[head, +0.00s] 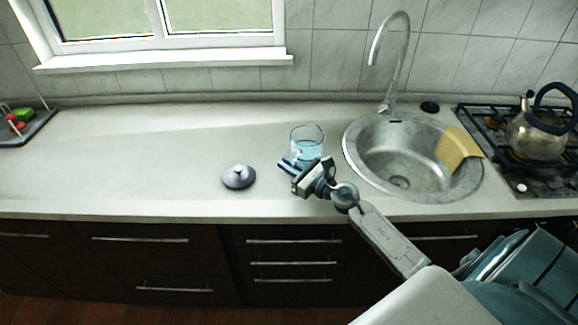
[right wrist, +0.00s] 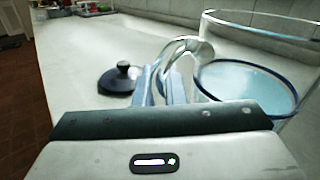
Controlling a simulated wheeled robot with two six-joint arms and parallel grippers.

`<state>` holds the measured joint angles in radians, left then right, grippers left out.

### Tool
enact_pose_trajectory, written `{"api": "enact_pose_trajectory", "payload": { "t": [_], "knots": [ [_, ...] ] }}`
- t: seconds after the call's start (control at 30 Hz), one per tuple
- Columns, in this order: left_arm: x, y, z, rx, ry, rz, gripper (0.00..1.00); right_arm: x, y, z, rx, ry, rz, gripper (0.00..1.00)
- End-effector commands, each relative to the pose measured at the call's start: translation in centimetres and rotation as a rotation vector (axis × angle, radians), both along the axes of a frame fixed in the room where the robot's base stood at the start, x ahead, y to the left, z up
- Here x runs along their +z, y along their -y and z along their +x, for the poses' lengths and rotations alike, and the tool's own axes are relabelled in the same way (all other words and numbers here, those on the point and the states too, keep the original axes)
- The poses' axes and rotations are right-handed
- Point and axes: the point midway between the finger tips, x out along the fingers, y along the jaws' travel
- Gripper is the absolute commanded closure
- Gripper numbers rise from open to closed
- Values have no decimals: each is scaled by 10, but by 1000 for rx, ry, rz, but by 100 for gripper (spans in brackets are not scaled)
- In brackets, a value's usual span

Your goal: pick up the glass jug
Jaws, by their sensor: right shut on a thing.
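The glass jug (head: 307,143) stands on the counter left of the sink, clear glass with a bluish lower part. In the right wrist view the jug (right wrist: 262,85) fills the right side, with its curved glass handle (right wrist: 187,48) pointing left. My right gripper (head: 290,163) is at the jug's near left side. Its fingers (right wrist: 162,88) are shut on the handle, whose lower part they hide. Whether the jug's base touches the counter is hard to tell. My left gripper is not in view.
A grey-blue lid (head: 238,177) with a knob lies on the counter left of the jug. The round metal sink (head: 385,180) with a yellow cloth (head: 457,148) is to the right. A kettle (head: 535,135) stands on the stove.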

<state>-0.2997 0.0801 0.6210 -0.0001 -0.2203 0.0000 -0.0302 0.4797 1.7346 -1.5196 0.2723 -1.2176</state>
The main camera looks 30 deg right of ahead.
Motion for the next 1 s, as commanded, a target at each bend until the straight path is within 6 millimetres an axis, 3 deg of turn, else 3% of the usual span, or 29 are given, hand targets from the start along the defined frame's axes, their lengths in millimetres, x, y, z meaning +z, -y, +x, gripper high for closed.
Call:
{"api": "enact_pose_trajectory", "payload": {
  "t": [0.3,1.0],
  "knots": [
    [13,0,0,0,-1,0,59,30,1,-1,0,6,-5,100],
    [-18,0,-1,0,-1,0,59,32,28,-74,3,4,-8,100]
  ]
}}
